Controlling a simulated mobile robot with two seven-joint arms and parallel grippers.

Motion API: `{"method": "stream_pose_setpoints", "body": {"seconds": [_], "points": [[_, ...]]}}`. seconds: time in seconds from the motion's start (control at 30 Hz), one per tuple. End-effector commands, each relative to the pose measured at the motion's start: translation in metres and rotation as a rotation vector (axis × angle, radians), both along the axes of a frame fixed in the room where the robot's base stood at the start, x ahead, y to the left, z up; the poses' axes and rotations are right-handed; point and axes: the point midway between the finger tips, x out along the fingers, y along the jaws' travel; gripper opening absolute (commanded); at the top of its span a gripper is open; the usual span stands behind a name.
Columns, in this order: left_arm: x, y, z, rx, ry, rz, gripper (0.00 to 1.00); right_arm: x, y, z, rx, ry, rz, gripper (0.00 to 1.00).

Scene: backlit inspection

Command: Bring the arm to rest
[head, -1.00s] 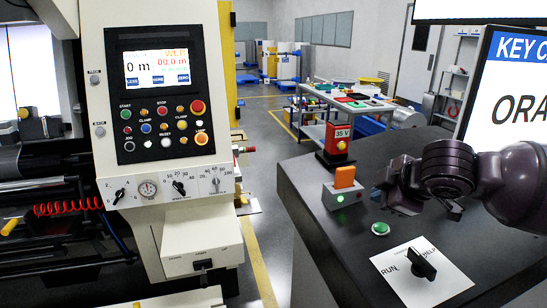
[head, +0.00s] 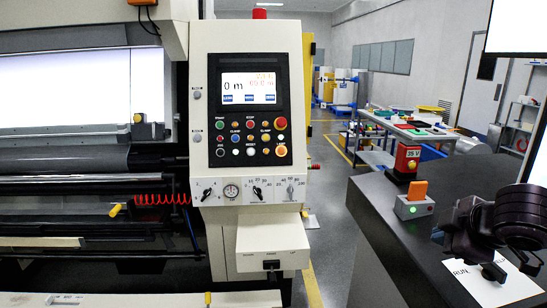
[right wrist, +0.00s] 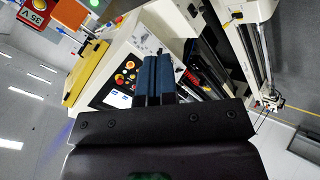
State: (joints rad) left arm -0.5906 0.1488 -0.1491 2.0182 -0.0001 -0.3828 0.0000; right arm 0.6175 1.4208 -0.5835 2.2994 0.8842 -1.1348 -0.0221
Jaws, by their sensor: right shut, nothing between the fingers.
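My right arm comes in from the right edge in the head view, with its dark gripper (head: 447,236) over the dark bench top (head: 385,210). The gripper hides part of the white RUN card (head: 490,284) and its black knob. In the right wrist view the two dark blue fingers (right wrist: 158,72) are together with nothing between them. The machine's control panel shows behind them. My left gripper is not in view.
An orange switch on a grey box (head: 416,207) with a green light stands left of the gripper. A red 35 V unit (head: 406,160) is behind it. The machine control panel (head: 248,110) stands left, across an open aisle with yellow floor lines.

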Motion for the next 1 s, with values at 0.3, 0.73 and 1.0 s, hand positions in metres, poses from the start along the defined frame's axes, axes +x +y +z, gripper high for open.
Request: {"method": "stream_pose_setpoints", "body": {"seconds": [0.3, 0.73, 1.0], "points": [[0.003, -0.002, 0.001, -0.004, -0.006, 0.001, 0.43, -0.013, 0.022, -0.043, 0.049, 0.038, 0.009, 0.0], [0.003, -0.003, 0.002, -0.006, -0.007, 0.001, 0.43, -0.056, 0.059, -0.125, 0.191, 0.109, -0.062, 0.0], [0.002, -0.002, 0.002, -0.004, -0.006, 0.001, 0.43, -0.091, 0.07, -0.167, 0.288, 0.155, -0.186, 0.0]]}}
